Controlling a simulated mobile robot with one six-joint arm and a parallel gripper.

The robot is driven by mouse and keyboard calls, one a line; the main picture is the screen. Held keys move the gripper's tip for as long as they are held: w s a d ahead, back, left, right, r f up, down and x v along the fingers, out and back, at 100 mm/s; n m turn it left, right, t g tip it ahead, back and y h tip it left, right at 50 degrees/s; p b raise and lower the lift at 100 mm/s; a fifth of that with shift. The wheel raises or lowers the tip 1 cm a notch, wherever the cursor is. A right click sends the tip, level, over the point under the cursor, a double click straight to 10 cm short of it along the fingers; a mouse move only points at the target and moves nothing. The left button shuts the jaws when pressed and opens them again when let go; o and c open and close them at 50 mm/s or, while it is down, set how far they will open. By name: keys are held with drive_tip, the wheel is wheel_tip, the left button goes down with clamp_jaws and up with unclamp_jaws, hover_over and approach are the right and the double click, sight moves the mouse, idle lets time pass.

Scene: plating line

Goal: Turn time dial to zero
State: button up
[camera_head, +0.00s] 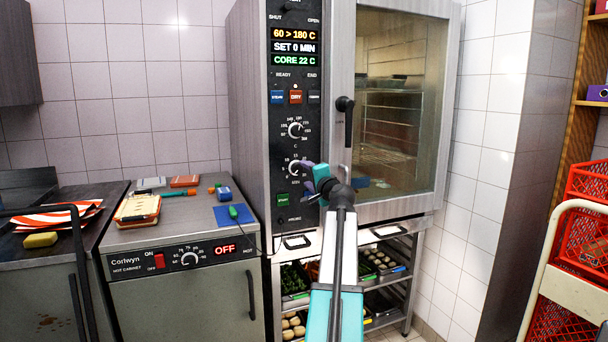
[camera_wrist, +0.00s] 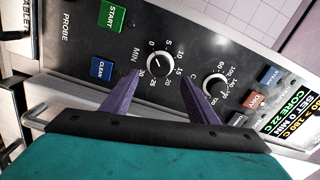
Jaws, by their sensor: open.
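The time dial (camera_head: 296,168) is the lower round black knob on the oven's control panel, under the temperature dial (camera_head: 295,130). In the wrist view the time dial (camera_wrist: 161,61), marked MIN, shows between and just beyond my fingertips. Its pale pointer mark is near the zero side, but its exact angle is hard to read. The panel display (camera_head: 295,47) reads SET 0 MIN. My gripper (camera_head: 304,167), with purple fingers, is open in front of the dial; in the wrist view my gripper (camera_wrist: 158,76) has one finger on each side. Contact with the knob is not visible.
The temperature dial (camera_wrist: 215,85) sits close to my right finger in the wrist view. A green START button (camera_head: 283,199) is below the time dial. The oven door (camera_head: 400,110) with its black handle (camera_head: 347,118) is shut to the right. A hot cabinet (camera_head: 190,290) stands left.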

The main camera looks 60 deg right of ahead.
drive_tip(key=v, duration=0.6)
drive_tip(key=shift+s+a, duration=0.25)
drive_tip(key=shift+w, duration=0.1)
idle(0.4)
